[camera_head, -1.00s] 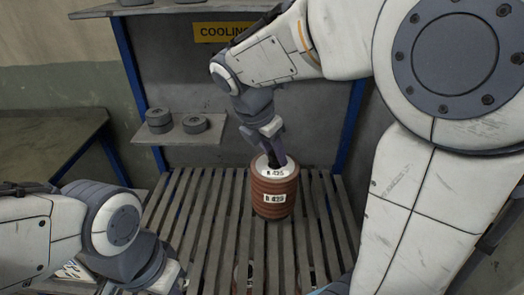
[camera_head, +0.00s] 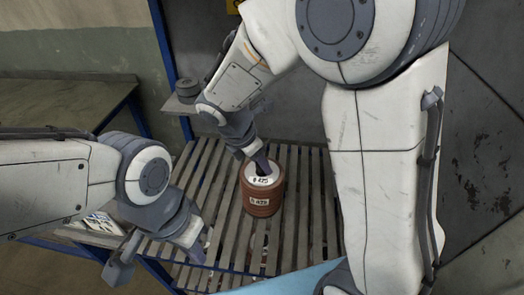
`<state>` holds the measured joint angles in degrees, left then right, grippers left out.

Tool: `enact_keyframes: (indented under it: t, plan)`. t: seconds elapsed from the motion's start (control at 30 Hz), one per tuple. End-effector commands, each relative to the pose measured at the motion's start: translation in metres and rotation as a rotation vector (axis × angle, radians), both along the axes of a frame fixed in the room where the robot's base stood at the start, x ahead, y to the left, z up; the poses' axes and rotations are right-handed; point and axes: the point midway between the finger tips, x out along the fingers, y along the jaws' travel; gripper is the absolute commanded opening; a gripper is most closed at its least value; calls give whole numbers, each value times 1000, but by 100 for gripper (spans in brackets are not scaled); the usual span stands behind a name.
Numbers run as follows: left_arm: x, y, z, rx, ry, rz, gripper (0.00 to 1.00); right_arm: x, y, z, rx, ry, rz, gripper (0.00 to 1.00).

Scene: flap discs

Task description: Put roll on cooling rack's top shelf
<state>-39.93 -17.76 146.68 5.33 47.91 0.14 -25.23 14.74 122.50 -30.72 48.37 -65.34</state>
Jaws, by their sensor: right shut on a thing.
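The roll (camera_head: 262,194) is a reddish-brown ribbed cylinder with a white top and white labels. It stands upright at the slatted shelf (camera_head: 311,205) of the blue-framed cooling rack. My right gripper (camera_head: 262,167) comes down onto its top and is shut on it; the fingertips are partly hidden. I cannot tell whether the roll's underside touches the slats. My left gripper (camera_head: 122,265) is at the lower left, in front of the rack and apart from the roll; its jaw opening is not clear.
A dark green table (camera_head: 65,103) stands at the left. A blue surface (camera_head: 285,279) is at the bottom. Bare slats lie on both sides of the roll.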

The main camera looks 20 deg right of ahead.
Motion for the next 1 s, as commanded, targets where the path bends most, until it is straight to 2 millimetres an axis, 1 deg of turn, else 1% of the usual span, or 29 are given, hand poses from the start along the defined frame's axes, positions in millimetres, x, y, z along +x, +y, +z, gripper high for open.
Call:
enact_keyframes:
  t: [0.43, 0.47, 0.5, 0.53, 0.83, 0.93, 1.0]
  plan:
    - [0, 0, -1, 0, 0, 0, 0, 1, 0, -4, 1, -5, 0, 0]
    - [0, 0, -1, 0, 0, 0, 0, 0, 0, -6, 2, -1, -1, 43]
    - [0, 0, -1, 0, 0, 0, 0, 0, 0, -6, 2, -1, -1, 59]
    - [0, 0, -1, 0, 0, 0, 0, 0, 0, -6, 2, -1, -1, 70]
    - [0, 0, 0, 0, 0, 0, 0, 0, 0, -5, 1, -1, -1, 70]
    - [0, 0, 1, 0, 0, 0, 0, 0, 1, 0, 2, -3, 0, 70]
    - [0, 0, 0, 0, 0, 0, 0, 0, 4, 7, 2, -4, 2, 70]
